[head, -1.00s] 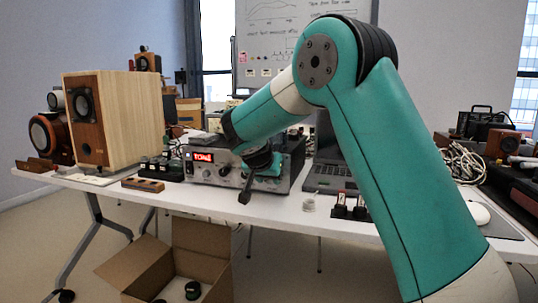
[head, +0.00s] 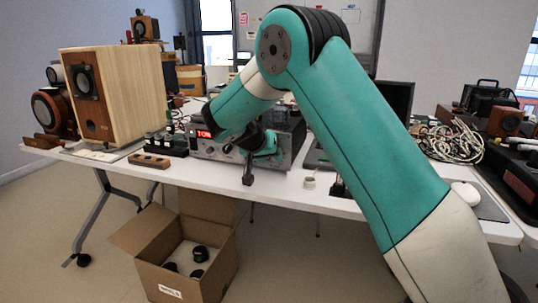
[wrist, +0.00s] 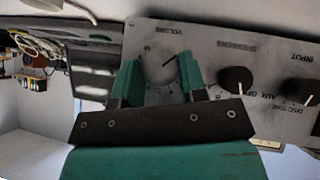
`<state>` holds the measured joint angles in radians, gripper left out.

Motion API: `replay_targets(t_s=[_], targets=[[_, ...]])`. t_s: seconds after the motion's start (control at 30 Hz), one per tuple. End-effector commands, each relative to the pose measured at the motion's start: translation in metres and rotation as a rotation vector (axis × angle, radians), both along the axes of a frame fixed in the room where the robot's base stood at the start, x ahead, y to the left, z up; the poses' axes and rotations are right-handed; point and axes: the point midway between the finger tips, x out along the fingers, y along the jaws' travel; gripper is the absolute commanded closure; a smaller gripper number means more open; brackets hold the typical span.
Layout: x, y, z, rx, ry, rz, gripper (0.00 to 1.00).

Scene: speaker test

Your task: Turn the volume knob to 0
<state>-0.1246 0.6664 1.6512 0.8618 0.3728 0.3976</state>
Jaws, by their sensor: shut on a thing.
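The volume knob (wrist: 158,70) is a round silver-grey knob on the amplifier's panel (wrist: 225,45), under the upside-down "VOLUME" label in the wrist view. A dark pointer line on it slants to the upper right in that view; the scale marks are too small to read. My gripper (wrist: 159,77) has its two teal fingers on either side of the knob, shut on it. In the head view the amplifier (head: 209,152), with a red lit display, stands on the table. My arm hides the knob and the fingertips there.
Two black knobs (wrist: 236,80) sit right of the volume knob in the wrist view. A wooden speaker (head: 125,100) stands left of the amplifier on the white table (head: 275,188). A dark laptop (head: 395,100) is to the right. An open cardboard box (head: 170,280) is on the floor.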

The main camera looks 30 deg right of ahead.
Motion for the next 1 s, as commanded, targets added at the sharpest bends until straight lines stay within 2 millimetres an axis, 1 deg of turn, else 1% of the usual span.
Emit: replay_targets(t_s=[0.03,0.07,0.1,0.17,0.43,0.57,0.67,1.0], targets=[[-0.003,-0.003,-0.004,-0.001,0.013,-0.009,0.85],[-0.003,-0.003,-0.004,-0.001,0.013,-0.009,0.56],[-0.003,-0.003,-0.004,0.000,0.011,-0.009,0.47],[-0.003,-0.002,-0.003,0.000,0.010,-0.007,0.35],[-0.001,0.001,-0.001,0.001,0.004,-0.001,0.35],[-0.003,0.007,0.006,0.001,0.003,0.001,0.35],[-0.007,0.018,0.018,0.001,0.000,0.003,0.35],[-0.032,0.076,0.077,0.002,0.002,0.001,0.35]])
